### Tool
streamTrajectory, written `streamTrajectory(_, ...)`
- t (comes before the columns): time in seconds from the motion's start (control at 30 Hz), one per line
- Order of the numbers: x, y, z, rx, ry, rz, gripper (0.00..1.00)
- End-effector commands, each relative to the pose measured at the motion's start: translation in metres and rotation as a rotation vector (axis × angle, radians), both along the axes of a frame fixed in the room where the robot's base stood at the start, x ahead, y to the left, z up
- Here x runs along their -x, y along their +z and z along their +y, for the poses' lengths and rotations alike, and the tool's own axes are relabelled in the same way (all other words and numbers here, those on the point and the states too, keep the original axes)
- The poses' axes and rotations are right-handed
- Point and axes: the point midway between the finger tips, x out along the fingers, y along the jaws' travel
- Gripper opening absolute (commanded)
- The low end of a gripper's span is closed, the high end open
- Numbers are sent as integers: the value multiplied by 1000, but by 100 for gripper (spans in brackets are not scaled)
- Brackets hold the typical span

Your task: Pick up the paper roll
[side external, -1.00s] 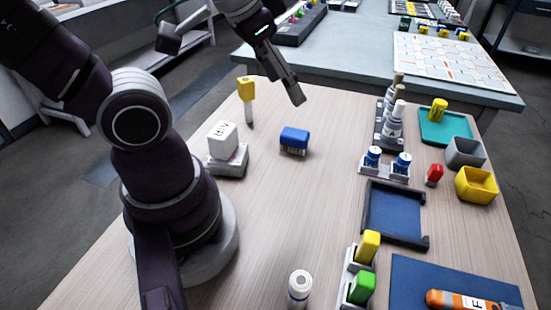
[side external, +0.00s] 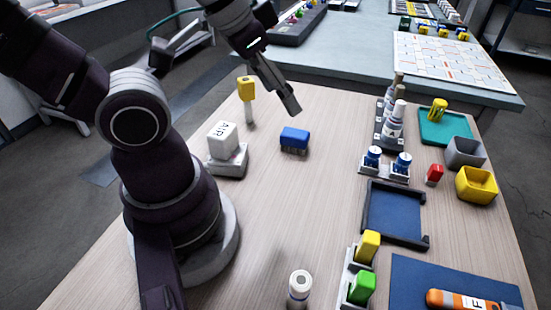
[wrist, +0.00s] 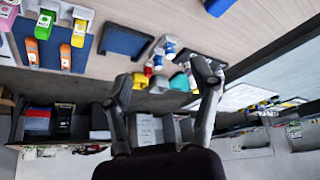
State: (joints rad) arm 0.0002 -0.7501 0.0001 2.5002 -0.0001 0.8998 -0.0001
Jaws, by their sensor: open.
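I see no thing that is plainly marked as the paper roll. A white upright cylinder (side external: 299,288) with a dark spot in its top stands at the front edge of the table in the side view; it may be the roll. A small yellow cylinder (side external: 438,109) stands on a green tray (side external: 458,128) at the far right. My gripper (side external: 227,82) is open and empty, high over the far left of the table, well away from both. In the wrist view its spread fingers (wrist: 162,80) have nothing between them.
A blue block (side external: 294,139) lies below and near one finger. A yellow-topped post (side external: 247,100) and a white block on a stand (side external: 223,139) are to its left. Bottles (side external: 392,125), bins (side external: 476,186) and a blue tray (side external: 393,215) fill the right. The table's middle is clear.

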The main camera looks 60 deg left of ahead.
Motion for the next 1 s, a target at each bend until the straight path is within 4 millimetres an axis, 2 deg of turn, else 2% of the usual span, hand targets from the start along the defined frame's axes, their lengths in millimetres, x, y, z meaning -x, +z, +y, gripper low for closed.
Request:
streamTrajectory(0.13,0,0,0,0,0,0,58)
streamTrajectory(0.37,0,0,0,0,-1,0,58)
streamTrajectory(0.47,-3,-4,-10,-35,-116,33,58)
streamTrajectory(0.57,-8,-18,-48,-155,-529,128,58)
streamTrajectory(0.63,-5,-34,-83,-258,-908,194,58)
streamTrajectory(0.7,6,-51,-116,-347,-1267,241,58)
streamTrajectory(0.8,28,-74,-150,-439,-1681,283,58)
streamTrajectory(0.9,45,-88,-166,-489,-1925,302,58)
streamTrajectory(1.0,51,-102,-171,-503,-2011,311,58)
